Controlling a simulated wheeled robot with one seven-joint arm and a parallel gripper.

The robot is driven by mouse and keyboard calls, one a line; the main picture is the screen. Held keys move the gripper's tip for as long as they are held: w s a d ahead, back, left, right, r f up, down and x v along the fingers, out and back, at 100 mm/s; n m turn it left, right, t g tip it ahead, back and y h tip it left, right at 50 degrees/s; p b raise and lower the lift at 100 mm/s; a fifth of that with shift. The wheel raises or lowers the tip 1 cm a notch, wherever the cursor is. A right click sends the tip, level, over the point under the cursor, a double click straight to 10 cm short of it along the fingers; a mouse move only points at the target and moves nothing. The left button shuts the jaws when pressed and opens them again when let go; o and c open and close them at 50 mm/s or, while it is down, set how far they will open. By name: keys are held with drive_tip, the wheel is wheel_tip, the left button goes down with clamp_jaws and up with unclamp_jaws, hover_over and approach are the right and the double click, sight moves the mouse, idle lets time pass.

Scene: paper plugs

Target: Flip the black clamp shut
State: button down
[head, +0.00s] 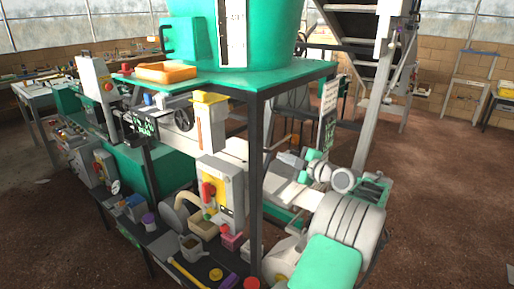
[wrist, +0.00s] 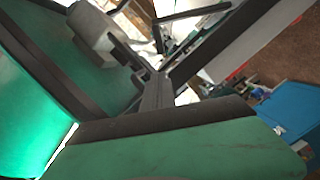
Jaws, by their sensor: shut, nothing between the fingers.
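I cannot pick out the black clamp with certainty. A black bracket-shaped part (head: 163,38) stands out from the left side of the large green vessel (head: 200,40) in the head view, but I cannot tell whether it is the clamp or how it is set. My gripper (head: 287,158) appears at the end of my grey and green arm, right of the front table leg, low beside the machine. It is shut and empty, apart from the black part. The wrist view shows dark bars and green panels close up, with no clear clamp.
A green-topped table (head: 300,80) with a dark leg (head: 257,170) stands in front, carrying an orange tray (head: 166,72). A grey control box (head: 222,195) and several small items crowd the lower bench. Steep stairs rise behind. Brown floor (head: 440,190) is clear at right.

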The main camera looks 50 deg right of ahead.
drive_tip(key=shift+s, duration=0.2)
drive_tip(key=w+d+f+p, duration=0.1)
drive_tip(key=w+p, duration=0.3)
drive_tip(key=w, duration=0.6)
drive_tip(key=shift+d, duration=0.15)
drive_tip(key=shift+f, duration=0.1)
